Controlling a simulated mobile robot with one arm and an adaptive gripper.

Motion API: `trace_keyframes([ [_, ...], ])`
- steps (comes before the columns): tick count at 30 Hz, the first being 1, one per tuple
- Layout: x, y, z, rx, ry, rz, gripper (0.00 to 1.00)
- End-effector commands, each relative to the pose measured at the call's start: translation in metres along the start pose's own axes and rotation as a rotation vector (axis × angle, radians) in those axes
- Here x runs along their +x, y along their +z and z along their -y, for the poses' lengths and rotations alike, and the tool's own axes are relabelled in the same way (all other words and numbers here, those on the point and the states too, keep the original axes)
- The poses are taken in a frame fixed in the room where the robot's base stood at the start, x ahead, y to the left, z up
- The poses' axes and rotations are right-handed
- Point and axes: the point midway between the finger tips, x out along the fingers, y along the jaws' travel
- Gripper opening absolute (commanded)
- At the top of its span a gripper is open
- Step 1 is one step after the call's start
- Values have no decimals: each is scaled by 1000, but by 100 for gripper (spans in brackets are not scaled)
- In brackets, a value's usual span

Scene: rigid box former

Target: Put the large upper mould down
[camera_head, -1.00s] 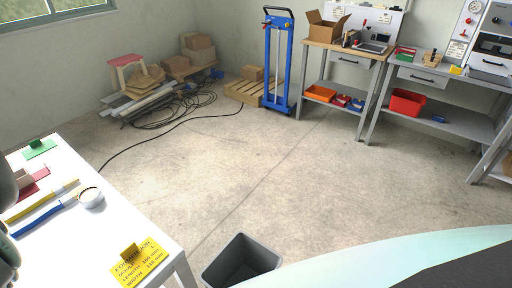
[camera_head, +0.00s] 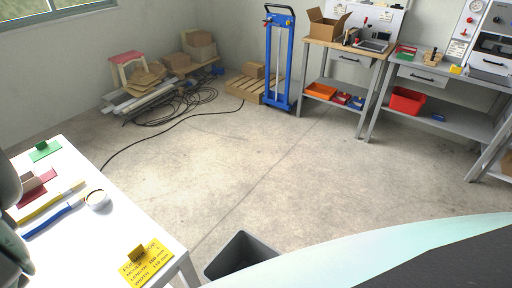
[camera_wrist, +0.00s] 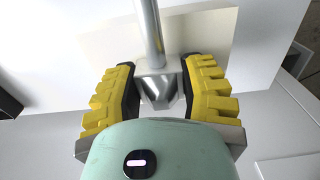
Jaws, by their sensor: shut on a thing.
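In the wrist view my gripper (camera_wrist: 160,88) has its two yellow, dark-padded fingers closed on a grey metal block (camera_wrist: 160,84). A round metal rod (camera_wrist: 149,32) runs from this block toward the top of the picture. The block and rod appear to be the grip of the large upper mould; I cannot tell the mould's own body from the pale surfaces behind it. In the head view neither my gripper nor the held piece can be made out. The yellow mould sign (camera_head: 146,264) lies at the near corner of the white table (camera_head: 115,232).
A grey bin (camera_head: 242,250) stands right of the table.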

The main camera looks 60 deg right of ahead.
Motion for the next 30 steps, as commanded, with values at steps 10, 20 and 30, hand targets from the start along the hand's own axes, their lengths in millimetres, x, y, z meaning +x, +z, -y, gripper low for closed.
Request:
trace_keyframes([
  [10,0,16,-14,2,1,-3,0],
  [20,19,18,-15,0,0,-1,0],
  [30,35,17,-15,-2,2,-1,0],
])
